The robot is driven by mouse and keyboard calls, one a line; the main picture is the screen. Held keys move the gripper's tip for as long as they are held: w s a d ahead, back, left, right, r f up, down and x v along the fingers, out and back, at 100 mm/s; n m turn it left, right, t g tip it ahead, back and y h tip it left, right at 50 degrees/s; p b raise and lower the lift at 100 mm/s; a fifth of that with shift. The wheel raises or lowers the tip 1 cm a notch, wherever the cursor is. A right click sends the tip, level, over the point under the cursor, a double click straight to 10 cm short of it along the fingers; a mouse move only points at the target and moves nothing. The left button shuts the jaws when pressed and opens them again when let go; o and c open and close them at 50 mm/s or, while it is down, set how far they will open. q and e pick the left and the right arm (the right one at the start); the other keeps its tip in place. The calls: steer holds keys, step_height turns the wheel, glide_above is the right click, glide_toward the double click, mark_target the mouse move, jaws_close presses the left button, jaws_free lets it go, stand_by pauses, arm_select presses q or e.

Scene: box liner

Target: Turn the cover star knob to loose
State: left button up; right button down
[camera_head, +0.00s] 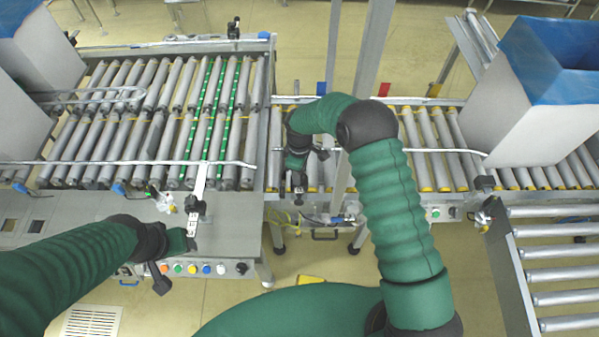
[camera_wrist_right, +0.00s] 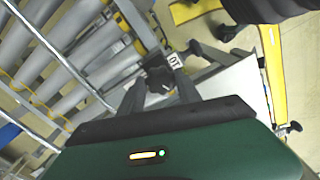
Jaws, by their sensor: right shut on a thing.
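A dark knob (camera_wrist_right: 158,79) sits between the fingertips of my right gripper (camera_wrist_right: 160,84) in the right wrist view; it is small and partly covered, so its lobes and turn position cannot be read. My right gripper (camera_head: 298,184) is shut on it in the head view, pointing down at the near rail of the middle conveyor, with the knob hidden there. My left gripper (camera_head: 194,212) is over the grey panel at the near side of the left conveyor. Its jaw opening is not clear, and I see nothing held in it.
The left roller conveyor (camera_head: 130,120) has green-marked rollers and a row of coloured buttons (camera_head: 205,269) below. Grey boxes stand at the far left (camera_head: 38,50) and right, the right one (camera_head: 530,115) with a blue liner (camera_head: 553,60). Another roller conveyor (camera_head: 555,265) lies at lower right.

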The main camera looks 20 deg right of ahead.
steer(key=n, duration=0.6)
steer(key=shift+w+r+n, duration=0.2)
steer(key=shift+w+n, duration=0.1)
steer(key=shift+w, duration=0.05)
steer(key=n, duration=0.6)
stand_by(0.4)
steer(key=c, duration=1.1)
jaws_free()
steer(key=shift+f, duration=0.1)
steer(key=shift+o, duration=1.3)
steer(key=shift+s+a+f, duration=0.1)
